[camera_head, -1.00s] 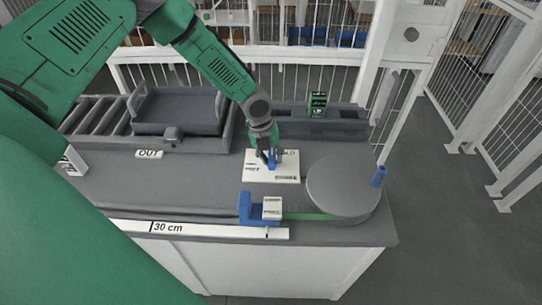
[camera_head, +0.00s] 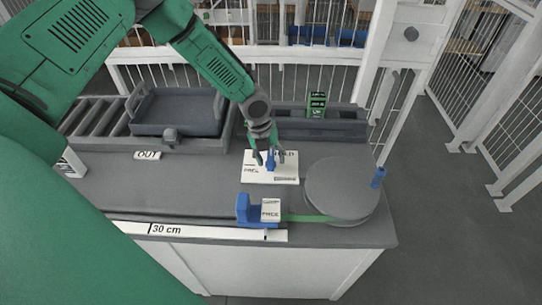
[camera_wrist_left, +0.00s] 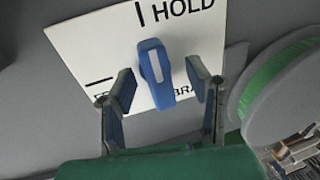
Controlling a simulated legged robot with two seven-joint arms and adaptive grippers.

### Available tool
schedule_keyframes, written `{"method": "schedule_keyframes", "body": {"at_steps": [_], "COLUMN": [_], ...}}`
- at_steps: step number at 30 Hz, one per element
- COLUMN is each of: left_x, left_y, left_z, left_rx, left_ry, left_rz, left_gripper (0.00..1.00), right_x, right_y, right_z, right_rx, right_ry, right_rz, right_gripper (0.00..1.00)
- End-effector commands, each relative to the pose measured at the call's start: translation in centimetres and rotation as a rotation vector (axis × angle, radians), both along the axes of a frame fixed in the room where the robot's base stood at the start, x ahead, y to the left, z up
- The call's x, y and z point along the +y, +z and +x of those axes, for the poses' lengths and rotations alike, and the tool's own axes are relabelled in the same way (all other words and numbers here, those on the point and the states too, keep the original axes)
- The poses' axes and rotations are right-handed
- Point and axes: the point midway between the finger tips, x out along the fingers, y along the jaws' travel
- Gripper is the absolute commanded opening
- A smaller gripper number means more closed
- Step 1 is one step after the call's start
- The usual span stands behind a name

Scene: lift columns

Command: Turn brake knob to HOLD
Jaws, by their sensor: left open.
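The blue brake knob (camera_head: 271,161) stands on a white label plate (camera_head: 255,177) on the grey bench. In the left wrist view the knob (camera_wrist_left: 156,72) has a white line that points at the black tick beside the word HOLD on the plate (camera_wrist_left: 95,45). A second tick, at the FREE end of the plate, lies off to the left. My left gripper (camera_head: 271,154) is above the plate, with its fingers apart on either side of the knob. The wrist view shows clear gaps between the fingers (camera_wrist_left: 160,88) and the knob. My right gripper is not in view.
A round grey disc (camera_head: 342,190) with a green strap (camera_head: 305,217) stands right of the plate. A blue block (camera_head: 249,210) and a 30 cm scale (camera_head: 195,232) are at the front edge. A grey tray (camera_head: 178,112) and a green UP marker (camera_head: 316,104) stand behind.

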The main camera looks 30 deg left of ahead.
Motion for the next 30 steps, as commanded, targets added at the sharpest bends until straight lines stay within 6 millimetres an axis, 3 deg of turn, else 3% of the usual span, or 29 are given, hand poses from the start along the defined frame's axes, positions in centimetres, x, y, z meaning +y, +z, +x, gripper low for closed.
{"method": "schedule_keyframes", "body": {"at_steps": [5,24,30], "left_x": [-0.2,-0.7,-0.8], "left_y": [2.3,8.0,8.5], "left_z": [-0.3,-1.3,-1.4], "left_rx": [-0.002,-0.002,-0.001], "left_ry": [-0.002,0.0,0.0], "left_rz": [0.0,-0.001,-0.001], "left_gripper": [0.45,0.45,0.45], "right_x": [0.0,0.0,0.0], "right_y": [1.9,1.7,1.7], "right_z": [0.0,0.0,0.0], "right_rx": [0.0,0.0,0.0], "right_ry": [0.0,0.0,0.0], "right_rz": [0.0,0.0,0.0], "right_gripper": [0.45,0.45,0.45]}}
